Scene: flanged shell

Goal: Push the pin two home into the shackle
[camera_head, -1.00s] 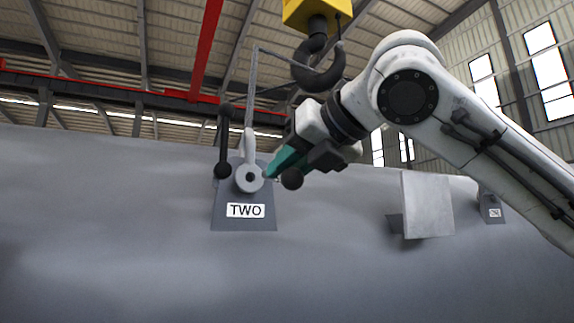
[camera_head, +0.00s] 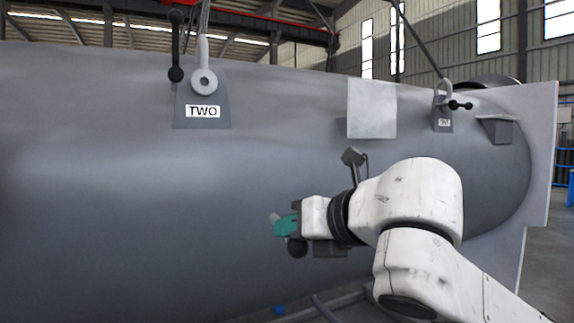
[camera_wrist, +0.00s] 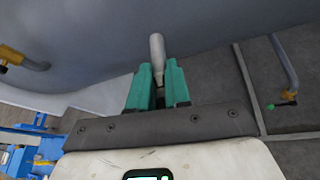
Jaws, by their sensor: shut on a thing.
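Shackle two (camera_head: 204,78) stands on a grey lug with a TWO plate (camera_head: 203,111), on top of the big grey shell. A black bar with ball ends (camera_head: 176,50) is beside its left side; it looks like pin two's handle, but how deep the pin sits I cannot tell. My gripper (camera_head: 280,226), with teal fingers, is well below and right of the shackle, apart from it. It is shut on a light grey rod, whose tip (camera_wrist: 157,48) sticks out beyond the fingers in the wrist view. The rod's held end is hidden.
The shell (camera_head: 120,190) fills the left and middle. A square plate (camera_head: 371,109) juts out between shackle two and another shackle (camera_head: 442,97) with a black bar on the right. The end flange (camera_head: 538,160) is at right. Floor shows in the wrist view.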

